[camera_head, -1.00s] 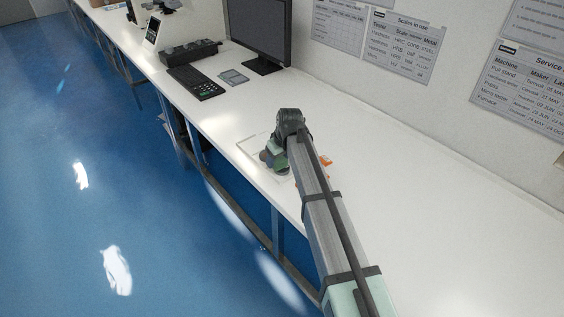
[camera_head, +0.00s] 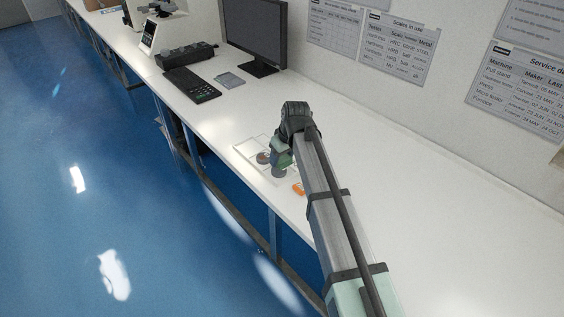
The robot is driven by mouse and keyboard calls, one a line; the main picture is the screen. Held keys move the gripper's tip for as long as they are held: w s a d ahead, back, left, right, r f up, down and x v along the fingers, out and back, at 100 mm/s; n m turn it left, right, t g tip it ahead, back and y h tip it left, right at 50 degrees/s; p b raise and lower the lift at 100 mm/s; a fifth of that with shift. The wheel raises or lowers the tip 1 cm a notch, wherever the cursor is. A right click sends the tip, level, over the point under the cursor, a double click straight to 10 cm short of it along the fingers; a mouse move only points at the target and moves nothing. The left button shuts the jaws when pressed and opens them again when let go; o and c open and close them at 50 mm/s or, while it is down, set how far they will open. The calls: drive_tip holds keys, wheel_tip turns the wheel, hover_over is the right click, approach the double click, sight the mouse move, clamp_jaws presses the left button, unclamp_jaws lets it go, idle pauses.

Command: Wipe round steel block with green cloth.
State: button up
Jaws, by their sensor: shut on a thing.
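My gripper (camera_head: 281,155) is at the end of my arm, low over a pale flat tray or mat (camera_head: 245,147) near the bench's front edge. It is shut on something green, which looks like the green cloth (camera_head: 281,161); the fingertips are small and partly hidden. A dark grey round piece (camera_head: 278,172), possibly the round steel block, shows just below the gripper. Whether the cloth touches it I cannot tell. Another small round, reddish-dark piece (camera_head: 263,157) lies to the left of the gripper.
A small orange item (camera_head: 298,188) lies beside my arm. A keyboard (camera_head: 192,85), a grey flat pad (camera_head: 229,80) and a monitor (camera_head: 254,35) stand farther back on the white bench (camera_head: 420,190). The bench to the right of my arm is clear.

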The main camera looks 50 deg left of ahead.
drive_tip(key=shift+r, duration=1.45)
drive_tip(key=w+d+m+t, duration=0.1)
drive_tip(key=w+d+m, duration=0.1)
drive_tip(key=w+d, duration=0.7)
drive_tip(key=w+d+m, duration=0.2)
drive_tip(key=w+d, duration=0.5)
drive_tip(key=w, duration=0.4)
drive_tip(key=w+d+m, duration=0.2)
drive_tip(key=w+d, duration=0.4)
drive_tip(key=d, duration=0.5)
drive_tip(key=w+d+m, duration=0.1)
drive_tip(key=w+d, duration=0.5)
drive_tip(key=d, duration=0.5)
drive_tip(key=d+f+m+t+h, duration=0.15)
drive_tip(key=d+m, duration=0.25)
drive_tip(key=d, duration=2.1)
drive_tip(key=s+d+f+m+h, duration=0.1)
drive_tip(key=s+d+m+h, duration=0.1)
drive_tip(key=s+d+m, duration=0.4)
drive_tip(key=shift+s+d+f+t, duration=0.2)
drive_tip(key=shift+s+d+t, duration=0.15)
drive_tip(key=shift+s+d, duration=2.05)
